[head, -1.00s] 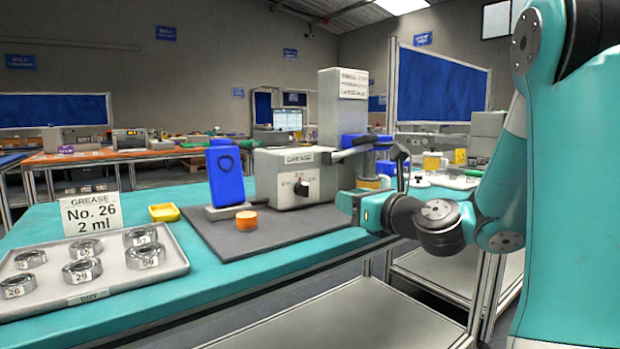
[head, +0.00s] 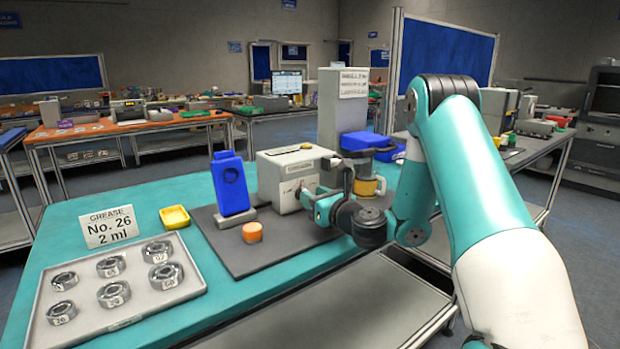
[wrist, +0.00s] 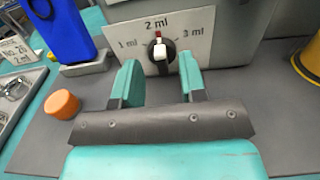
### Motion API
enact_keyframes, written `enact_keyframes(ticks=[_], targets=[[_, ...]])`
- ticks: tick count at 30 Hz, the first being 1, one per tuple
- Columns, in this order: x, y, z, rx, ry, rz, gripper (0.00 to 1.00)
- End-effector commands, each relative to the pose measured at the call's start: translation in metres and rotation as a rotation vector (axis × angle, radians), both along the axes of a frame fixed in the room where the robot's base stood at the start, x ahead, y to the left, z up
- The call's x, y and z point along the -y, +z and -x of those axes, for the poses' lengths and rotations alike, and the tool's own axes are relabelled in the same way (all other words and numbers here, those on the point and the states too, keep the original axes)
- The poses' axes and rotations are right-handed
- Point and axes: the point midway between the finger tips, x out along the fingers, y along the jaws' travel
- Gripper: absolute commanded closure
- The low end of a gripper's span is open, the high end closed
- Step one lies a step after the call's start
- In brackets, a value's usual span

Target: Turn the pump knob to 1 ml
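The grease pump (head: 295,165) is a light grey box with a tall column behind it. Its dial plate (wrist: 203,22) reads 1 ml at left, 2 ml at top and 3 ml at right. The black knob (wrist: 168,56) carries a white grip, and its red tip points up at 2 ml. My gripper (wrist: 158,75) faces the dial, open and empty. Its teal fingers stand to the left and right, a little below the knob in the wrist view, apart from it. In the head view my gripper (head: 313,203) partly covers the dial.
An orange cylinder (head: 252,232) and a blue stand (head: 230,185) are on the dark mat (head: 255,262) left of the pump. A tray of bearings (head: 187,290), a yellow dish (head: 174,217) and a card reading "No. 26, 2 ml" (head: 109,227) lie further left.

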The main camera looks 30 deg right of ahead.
Motion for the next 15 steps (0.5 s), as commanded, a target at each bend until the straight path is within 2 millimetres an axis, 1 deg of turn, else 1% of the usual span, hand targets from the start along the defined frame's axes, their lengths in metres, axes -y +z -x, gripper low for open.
enact_keyframes(ticks=[1, 6, 15], targets=[[0.000, 0.006, -0.006, 0.001, 0.002, 0.003, 0.62], [-0.001, 0.002, -0.019, 0.001, 0.001, 0.001, 0.62], [0.000, 0.000, -0.021, 0.002, -0.001, 0.001, 0.62]])
